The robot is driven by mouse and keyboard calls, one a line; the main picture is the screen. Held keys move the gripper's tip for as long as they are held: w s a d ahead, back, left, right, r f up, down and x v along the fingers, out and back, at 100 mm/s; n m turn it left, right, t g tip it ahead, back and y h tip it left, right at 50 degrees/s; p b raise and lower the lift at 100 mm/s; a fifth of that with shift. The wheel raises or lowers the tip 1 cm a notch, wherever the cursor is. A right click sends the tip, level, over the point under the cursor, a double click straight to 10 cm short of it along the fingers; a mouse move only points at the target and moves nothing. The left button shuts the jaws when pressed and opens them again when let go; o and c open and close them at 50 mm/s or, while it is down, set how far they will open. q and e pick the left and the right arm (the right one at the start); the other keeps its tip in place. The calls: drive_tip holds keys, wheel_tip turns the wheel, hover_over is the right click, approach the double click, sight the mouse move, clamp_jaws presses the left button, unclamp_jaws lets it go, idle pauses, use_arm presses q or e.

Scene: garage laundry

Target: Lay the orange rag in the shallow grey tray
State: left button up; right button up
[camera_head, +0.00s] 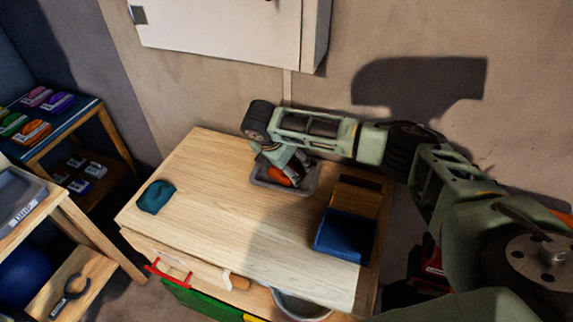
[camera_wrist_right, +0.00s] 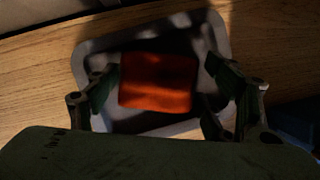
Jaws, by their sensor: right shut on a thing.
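The shallow grey tray (camera_head: 313,183) sits on the wooden worktop below my right arm; its rim fills much of the right wrist view (camera_wrist_right: 85,58). The orange rag (camera_head: 280,176) is within the tray's outline, and shows as a folded rectangle in the wrist view (camera_wrist_right: 157,83). My right gripper (camera_head: 286,165) points down over the tray, shut on the rag, with fingers at both sides of it. Whether the rag touches the tray floor I cannot tell. Part of the rag and tray is hidden by the gripper. My left gripper is not in view.
A teal cloth (camera_head: 155,196) lies at the worktop's left. A blue and brown block-like object (camera_head: 344,236) stands right of the tray. A white cabinet (camera_head: 225,28) hangs on the wall above. The worktop's middle (camera_head: 225,215) is clear.

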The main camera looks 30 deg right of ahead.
drive_tip(key=o, duration=1.3)
drive_tip(key=shift+f, duration=0.1)
drive_tip(key=v, duration=1.2)
drive_tip(key=shift+b, duration=0.3)
drive_tip(key=shift+a, duration=0.1)
